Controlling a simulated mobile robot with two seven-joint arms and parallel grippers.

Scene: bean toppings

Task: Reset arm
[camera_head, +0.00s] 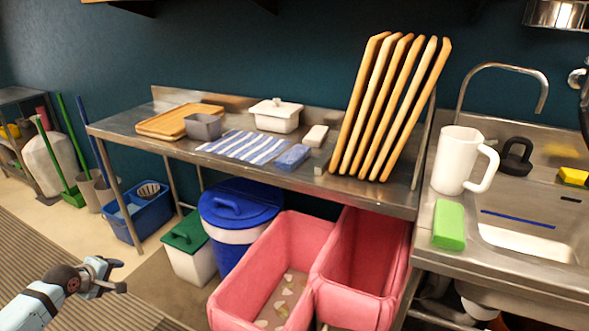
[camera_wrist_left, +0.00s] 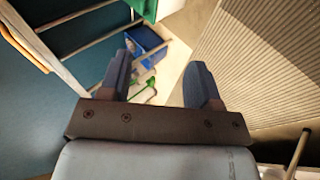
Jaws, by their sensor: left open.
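My left gripper (camera_head: 108,275) is in the lower left of the head view, over the floor in front of the steel table. It is empty and touches nothing. In the left wrist view, its two dark fingers (camera_wrist_left: 162,82) stand wide apart, with floor and a blue crate (camera_wrist_left: 146,40) seen beyond them. The blue crate also shows in the head view (camera_head: 150,222), behind the gripper on the floor. My right gripper is in neither view.
A steel table (camera_head: 130,128) holds a wooden tray (camera_head: 160,126), a white lidded container (camera_head: 276,115) and upright boards (camera_head: 385,105). Pink bins (camera_head: 230,300), a blue-lidded bin (camera_head: 240,205) and a green-lidded bin (camera_head: 190,260) stand below. A white pitcher (camera_head: 455,160) stands by the sink.

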